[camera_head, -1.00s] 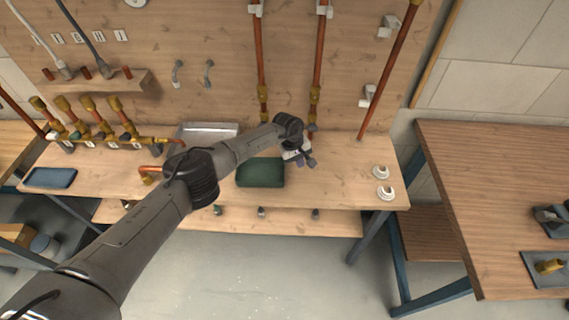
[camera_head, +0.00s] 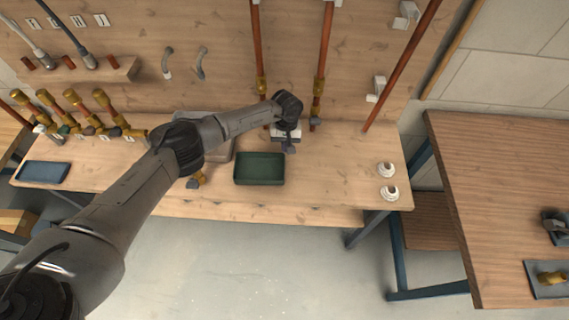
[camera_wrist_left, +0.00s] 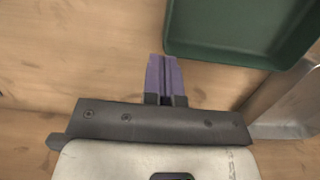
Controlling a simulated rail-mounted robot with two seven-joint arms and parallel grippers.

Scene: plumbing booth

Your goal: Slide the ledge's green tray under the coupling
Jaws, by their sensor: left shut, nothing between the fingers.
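The green tray (camera_head: 259,169) lies empty on the wooden ledge (camera_head: 330,180), near its front edge. It also shows at the upper right of the left wrist view (camera_wrist_left: 240,25). My left gripper (camera_head: 289,149) is shut and empty, just beyond the tray's back right corner. In the left wrist view its purple fingers (camera_wrist_left: 164,76) are together, with a small gap between them and the tray. Two copper pipes with brass fittings, left (camera_head: 262,86) and right (camera_head: 318,86), come down behind the gripper. I cannot tell which fitting is the coupling. My right gripper is out of view.
A grey metal tray (camera_head: 222,152) sits behind the green one, partly hidden by my left arm. A blue tray (camera_head: 43,172) lies at the far left. Two white fittings (camera_head: 387,170) stand at the right end. The ledge between them and the green tray is clear.

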